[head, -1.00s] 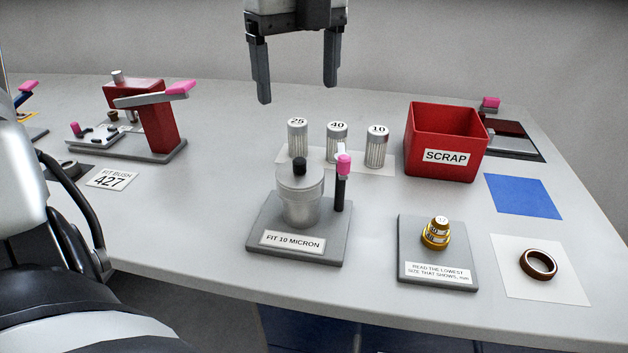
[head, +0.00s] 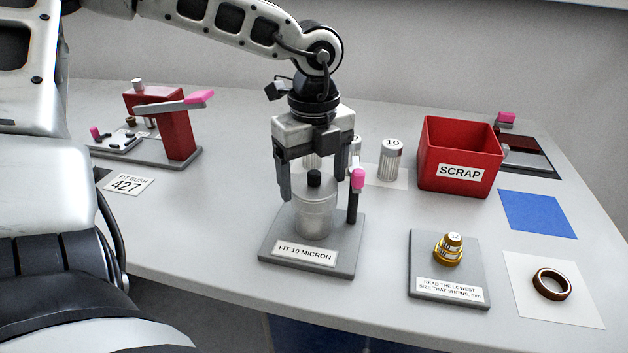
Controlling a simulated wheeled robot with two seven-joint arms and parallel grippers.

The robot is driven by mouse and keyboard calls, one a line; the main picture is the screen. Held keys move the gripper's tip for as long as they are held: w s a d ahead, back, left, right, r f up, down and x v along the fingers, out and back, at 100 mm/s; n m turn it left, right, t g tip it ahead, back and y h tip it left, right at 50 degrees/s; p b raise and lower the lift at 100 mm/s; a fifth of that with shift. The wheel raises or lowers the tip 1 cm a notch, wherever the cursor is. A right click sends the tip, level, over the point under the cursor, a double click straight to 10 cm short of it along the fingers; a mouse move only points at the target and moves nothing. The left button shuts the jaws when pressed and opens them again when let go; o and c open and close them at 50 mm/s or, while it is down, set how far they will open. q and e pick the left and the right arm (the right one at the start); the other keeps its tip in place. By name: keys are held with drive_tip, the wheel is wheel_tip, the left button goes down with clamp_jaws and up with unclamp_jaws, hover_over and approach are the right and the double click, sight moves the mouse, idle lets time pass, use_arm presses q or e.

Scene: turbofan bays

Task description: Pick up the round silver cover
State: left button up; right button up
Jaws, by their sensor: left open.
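The round silver cover (head: 325,191) with its black knob (head: 314,178) sits on top of the silver canister (head: 315,217). The canister stands on a grey base (head: 345,260) labelled FIT 10 MICRON. My left gripper (head: 318,191) is open and points down over the cover, one finger to its left and the other to its right or just behind. I cannot tell if the fingers touch it. A pink-tipped black lever (head: 354,200) stands close to the right finger. My right gripper is not in view.
Behind stand silver filter cylinders; the one marked 10 (head: 392,160) shows, others are mostly hidden by my gripper. A red SCRAP bin (head: 460,138), blue mat (head: 538,214), brass stepped piece (head: 449,249) and brown ring (head: 552,284) lie right. A red press (head: 174,130) stands left.

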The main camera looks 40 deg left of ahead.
use_arm(q)
drive_tip(key=shift+f, duration=0.8)
drive_tip(key=c, duration=0.9)
drive_tip(key=shift+o, duration=0.2)
drive_tip(key=shift+r, duration=0.15)
